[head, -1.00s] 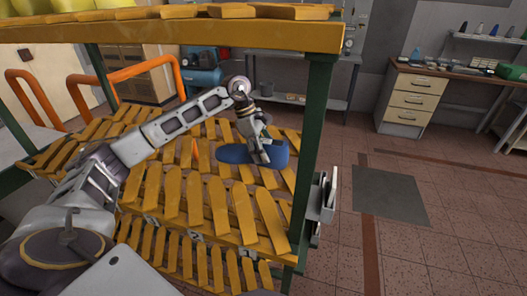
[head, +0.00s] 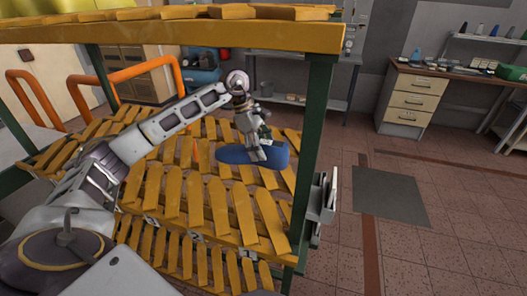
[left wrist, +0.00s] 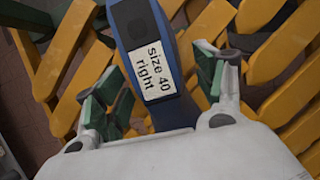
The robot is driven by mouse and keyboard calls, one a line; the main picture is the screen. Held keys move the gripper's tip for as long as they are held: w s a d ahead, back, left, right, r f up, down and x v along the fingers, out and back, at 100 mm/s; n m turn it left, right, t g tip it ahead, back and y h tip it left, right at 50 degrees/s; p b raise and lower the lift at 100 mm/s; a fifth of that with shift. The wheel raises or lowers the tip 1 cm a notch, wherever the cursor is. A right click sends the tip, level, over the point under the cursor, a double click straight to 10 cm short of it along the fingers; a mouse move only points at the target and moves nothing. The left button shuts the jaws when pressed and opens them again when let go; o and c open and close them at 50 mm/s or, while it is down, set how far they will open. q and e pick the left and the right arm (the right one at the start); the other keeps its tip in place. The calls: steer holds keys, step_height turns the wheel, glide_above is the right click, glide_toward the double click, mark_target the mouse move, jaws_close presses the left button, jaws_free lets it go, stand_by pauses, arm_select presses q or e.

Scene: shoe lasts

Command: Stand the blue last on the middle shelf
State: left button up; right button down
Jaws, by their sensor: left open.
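The blue last (head: 233,155) lies along the slats of the middle shelf (head: 180,195), near its right end. In the left wrist view my left gripper (left wrist: 160,90) is open, with one green-padded finger on each side of the last. I cannot tell whether the fingers touch it. My right gripper is in neither view.
The yellow slatted top shelf (head: 170,35) lies above my arm. A green post (head: 314,150) stands close to the right of the last. A lower slatted shelf (head: 190,258) is below. Orange rails (head: 140,72) stand at the left.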

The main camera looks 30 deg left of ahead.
arm_select(q)
steer(key=v, duration=1)
steer(key=shift+r, duration=0.25)
stand_by(0.3)
